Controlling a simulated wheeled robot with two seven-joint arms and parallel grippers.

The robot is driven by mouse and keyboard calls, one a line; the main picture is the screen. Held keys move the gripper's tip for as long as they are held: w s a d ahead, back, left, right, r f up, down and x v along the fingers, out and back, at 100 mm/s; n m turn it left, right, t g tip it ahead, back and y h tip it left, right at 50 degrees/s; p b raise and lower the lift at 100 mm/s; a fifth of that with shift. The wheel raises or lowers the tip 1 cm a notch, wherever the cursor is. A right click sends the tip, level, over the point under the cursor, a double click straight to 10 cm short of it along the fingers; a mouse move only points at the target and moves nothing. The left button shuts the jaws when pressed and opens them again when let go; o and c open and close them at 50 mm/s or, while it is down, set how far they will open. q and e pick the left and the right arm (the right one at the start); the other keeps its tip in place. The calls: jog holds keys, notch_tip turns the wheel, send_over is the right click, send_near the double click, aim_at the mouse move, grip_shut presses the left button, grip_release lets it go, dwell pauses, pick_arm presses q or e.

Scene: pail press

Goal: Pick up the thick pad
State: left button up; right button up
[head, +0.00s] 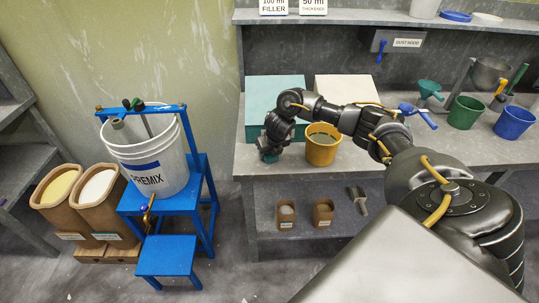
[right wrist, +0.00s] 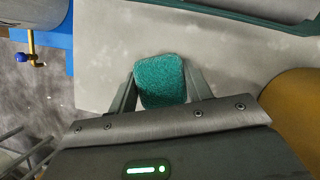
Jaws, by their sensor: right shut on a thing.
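The thick pad is a teal, rough-textured block with rounded corners. In the right wrist view the pad (right wrist: 160,82) sits between the two fingers of my right gripper (right wrist: 158,90), which is shut on it. In the head view the right gripper (head: 270,150) points down at the left front of the grey bench, left of the yellow pail. The pad is mostly hidden there by the gripper. I cannot tell whether it touches the bench top. My left gripper is not in view.
The yellow pail (head: 322,150) stands close to the right of the gripper. A teal box (head: 275,92) and a cream box (head: 345,88) stand behind. The white PREMIX bucket (head: 155,168) stands on a blue stand (head: 200,180) at left. Green and blue pails are farther right.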

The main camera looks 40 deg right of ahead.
jog(key=shift+r, duration=0.5)
jog(key=v, duration=0.1)
jog(key=b+v, duration=0.1)
jog(key=v, duration=0.1)
jog(key=shift+w+d+r, duration=0.1)
jog(key=shift+w, duration=0.15)
jog(key=s+a+r+p, duration=0.1)
jog(key=s+r+p, duration=0.3)
jog(key=s+r, duration=0.5)
jog(key=s, duration=0.4)
jog(key=shift+s+a, duration=0.2)
jog(key=shift+a, duration=0.15)
